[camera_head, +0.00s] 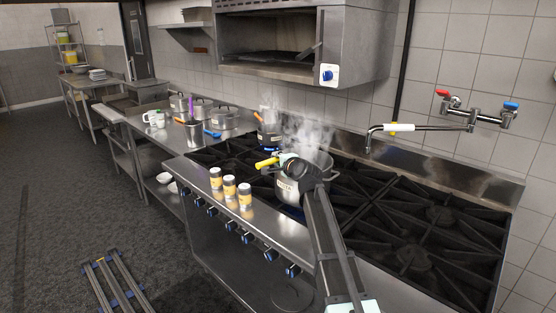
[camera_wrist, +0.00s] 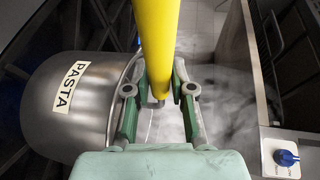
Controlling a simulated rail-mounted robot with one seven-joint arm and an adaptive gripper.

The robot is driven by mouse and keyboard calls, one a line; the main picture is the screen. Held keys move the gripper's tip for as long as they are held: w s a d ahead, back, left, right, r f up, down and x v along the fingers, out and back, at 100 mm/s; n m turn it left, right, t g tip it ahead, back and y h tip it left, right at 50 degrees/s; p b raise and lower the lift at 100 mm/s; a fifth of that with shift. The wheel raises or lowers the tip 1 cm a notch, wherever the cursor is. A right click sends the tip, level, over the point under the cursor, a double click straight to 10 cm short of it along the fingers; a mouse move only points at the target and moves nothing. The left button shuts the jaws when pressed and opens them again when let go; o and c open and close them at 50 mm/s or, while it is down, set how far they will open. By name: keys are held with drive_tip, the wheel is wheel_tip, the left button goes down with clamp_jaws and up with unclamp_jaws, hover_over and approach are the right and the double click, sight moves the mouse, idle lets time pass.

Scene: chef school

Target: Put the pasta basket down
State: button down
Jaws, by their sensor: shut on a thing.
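The pasta pot (camera_head: 287,189) is a steel pot on the front of the stove, with steam rising around it. In the wrist view its PASTA label (camera_wrist: 69,87) shows on the left. The pasta basket's yellow handle (camera_head: 266,163) sticks out to the left over the pot's rim. In the wrist view the yellow handle (camera_wrist: 155,45) runs between the green-padded fingers of my gripper (camera_wrist: 158,92), which is shut on it. My gripper is at the pot's rim. The basket's body is hidden by my arm, the pot and steam, so its depth in the pot cannot be told.
Several jars (camera_head: 229,187) with yellow labels stand on the stove's front ledge. Another steaming pot (camera_head: 269,132) stands on the back burners. The right burners (camera_head: 430,220) are empty. A wall faucet (camera_head: 400,128) reaches out behind the pot. An oven (camera_head: 300,45) hangs above.

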drive_tip(key=shift+f, duration=0.15)
drive_tip(key=c, duration=1)
unclamp_jaws()
drive_tip(key=shift+s+d, duration=0.1)
drive_tip(key=shift+s, duration=0.2)
drive_tip(key=b+v, duration=0.2)
drive_tip(key=v, duration=0.9)
drive_tip(key=shift+s+r, duration=0.2)
drive_tip(key=shift+d, duration=0.15)
